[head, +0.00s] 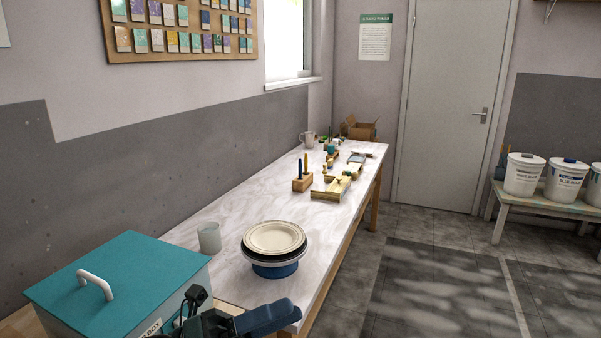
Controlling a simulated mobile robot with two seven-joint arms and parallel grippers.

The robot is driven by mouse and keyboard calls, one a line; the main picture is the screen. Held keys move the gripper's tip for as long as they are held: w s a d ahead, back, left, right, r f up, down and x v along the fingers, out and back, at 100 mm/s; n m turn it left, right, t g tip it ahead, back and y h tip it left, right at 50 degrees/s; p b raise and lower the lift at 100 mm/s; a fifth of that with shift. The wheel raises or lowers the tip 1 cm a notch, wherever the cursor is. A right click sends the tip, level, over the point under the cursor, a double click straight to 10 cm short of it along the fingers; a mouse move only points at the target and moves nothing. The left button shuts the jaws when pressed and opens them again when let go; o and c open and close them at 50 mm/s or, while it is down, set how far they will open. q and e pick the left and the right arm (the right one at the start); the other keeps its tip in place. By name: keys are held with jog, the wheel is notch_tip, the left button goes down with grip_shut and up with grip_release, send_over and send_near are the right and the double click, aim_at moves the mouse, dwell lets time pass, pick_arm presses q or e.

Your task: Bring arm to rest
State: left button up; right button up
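My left gripper (268,317) shows at the bottom edge, dark with a blue-grey end that points right. It is beside the teal-lidded box (140,275) and in front of the worktable's near end. Its two fingers cannot be told apart, so I cannot see whether it is open or shut. No held object shows at it. My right gripper is out of view. A cream plate (273,237) lies on a dark dish on a blue round stand (275,270) on the worktable (225,283). A pale cup (209,238) stands to its left.
Wooden blocks and holders (331,188) with small tools stand farther along the table, with a mug (308,139) and a cardboard box (360,128) at the far end. White buckets (523,175) stand on a bench (545,208) at right. The floor right of the table is clear.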

pick_arm(q)
jog(key=w+a+f+n+t+y, duration=0.1)
jog(key=a+f+n+t+y, duration=0.3)
jog(key=f+n+t+y, duration=0.7)
jog(key=a+f+n+t+y, duration=0.1)
jog(key=a+f+n+y, duration=0.5)
jog(key=n, duration=1.1)
jog(key=s+a+f+n+g+y, duration=0.1)
jog(key=s+f+n+g, duration=0.2)
jog(key=f, duration=0.5)
jog(key=s+f+n+g+y, duration=0.1)
jog(key=s+f+n+g, duration=0.1)
jog(key=s+f+n, duration=0.3)
jog(key=s+f, duration=0.3)
jog(key=shift+s+a+f+n+g, duration=0.25)
jog(key=shift+a+f+n+g, duration=0.1)
jog(key=shift+f+n+g, duration=0.05)
